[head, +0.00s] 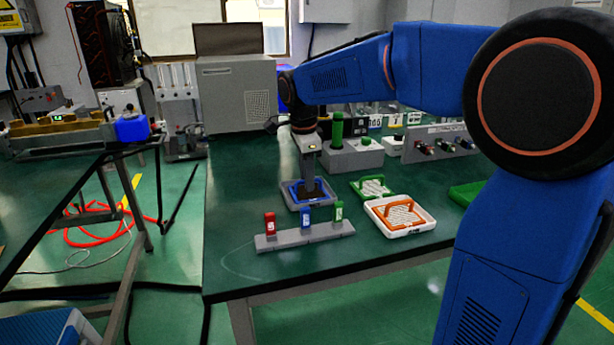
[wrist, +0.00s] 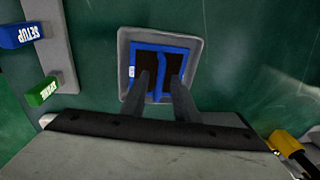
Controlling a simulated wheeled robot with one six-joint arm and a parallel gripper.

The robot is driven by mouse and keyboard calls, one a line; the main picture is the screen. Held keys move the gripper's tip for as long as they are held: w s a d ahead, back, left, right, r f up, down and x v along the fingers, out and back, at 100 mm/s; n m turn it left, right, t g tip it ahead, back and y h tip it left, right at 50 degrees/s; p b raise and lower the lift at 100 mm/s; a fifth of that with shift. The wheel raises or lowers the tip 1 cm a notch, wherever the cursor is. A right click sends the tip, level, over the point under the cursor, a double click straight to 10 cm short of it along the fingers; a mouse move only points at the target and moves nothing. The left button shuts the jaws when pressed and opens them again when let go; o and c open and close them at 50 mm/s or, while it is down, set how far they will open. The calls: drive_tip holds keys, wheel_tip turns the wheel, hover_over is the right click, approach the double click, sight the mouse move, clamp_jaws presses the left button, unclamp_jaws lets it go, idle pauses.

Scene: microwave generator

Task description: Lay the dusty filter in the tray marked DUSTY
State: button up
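A blue-framed filter (wrist: 160,52) with a dark mesh and a raised blue handle bar lies in a grey tray (wrist: 195,45). The filter's blue frame (head: 291,192) and the tray (head: 300,206) also show in the head view, partly hidden by my gripper. My gripper (wrist: 160,85) points down over the filter, open, one finger on each side of the handle bar; I cannot tell whether they touch it. A white tray (head: 404,233) to the right holds an orange-framed filter (head: 398,214) with a pale mesh. Its front marking is too small to read.
A green-framed pale filter (head: 372,187) lies behind the white tray. A grey strip (head: 305,235) with red, blue and green tags stands in front. A grey block (head: 352,156) with a green post and a switch panel (head: 437,142) stand behind.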

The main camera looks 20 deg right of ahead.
sight(305, 196)
drive_tip(key=shift+r, duration=0.1)
wheel_tip(305, 196, up, 12)
drive_tip(key=s+a, duration=0.1)
drive_tip(key=shift+s, duration=0.35)
idle(0.5)
